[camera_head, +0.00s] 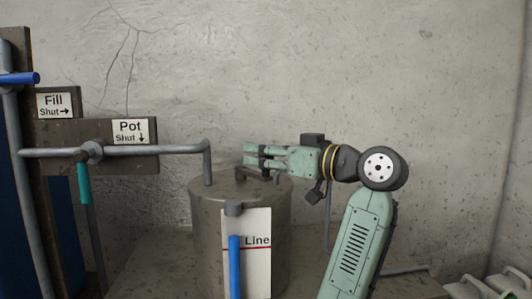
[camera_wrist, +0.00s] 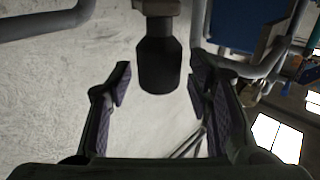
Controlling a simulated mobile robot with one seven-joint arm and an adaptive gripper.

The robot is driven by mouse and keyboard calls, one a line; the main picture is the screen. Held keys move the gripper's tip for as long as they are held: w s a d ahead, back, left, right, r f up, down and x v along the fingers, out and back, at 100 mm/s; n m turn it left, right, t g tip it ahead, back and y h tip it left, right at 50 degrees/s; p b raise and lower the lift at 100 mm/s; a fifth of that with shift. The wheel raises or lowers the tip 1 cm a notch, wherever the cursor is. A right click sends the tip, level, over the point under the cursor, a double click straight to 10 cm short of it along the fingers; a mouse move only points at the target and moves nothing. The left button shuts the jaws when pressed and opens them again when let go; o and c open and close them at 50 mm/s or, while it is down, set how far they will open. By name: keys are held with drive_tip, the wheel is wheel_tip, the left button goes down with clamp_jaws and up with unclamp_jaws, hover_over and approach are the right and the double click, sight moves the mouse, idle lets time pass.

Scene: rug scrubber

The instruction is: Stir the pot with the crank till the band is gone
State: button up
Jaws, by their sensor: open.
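A grey metal pot (camera_head: 208,240) stands in the middle of the head view. A crank (camera_head: 243,174) sits on its lid, partly hidden by my gripper. My gripper (camera_head: 250,155) reaches in from the right, just above the lid. In the wrist view the crank's dark knob (camera_wrist: 158,68) hangs from a metal bar at the top, between the open fingers of my gripper (camera_wrist: 160,80), with gaps on both sides. The pot's front carries a white plate (camera_head: 258,270) marked "Line" with a red line, and a blue column (camera_head: 235,262). I cannot make out any band.
A grey pipe (camera_head: 180,149) bends down into the lid left of the crank. A teal lever (camera_head: 83,183) points down by the "Pot" sign (camera_head: 130,131). A blue lever (camera_head: 20,78) points right near the "Fill" sign (camera_head: 57,105). The wall behind is bare.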

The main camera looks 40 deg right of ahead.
drive_tip(key=v, duration=1.2)
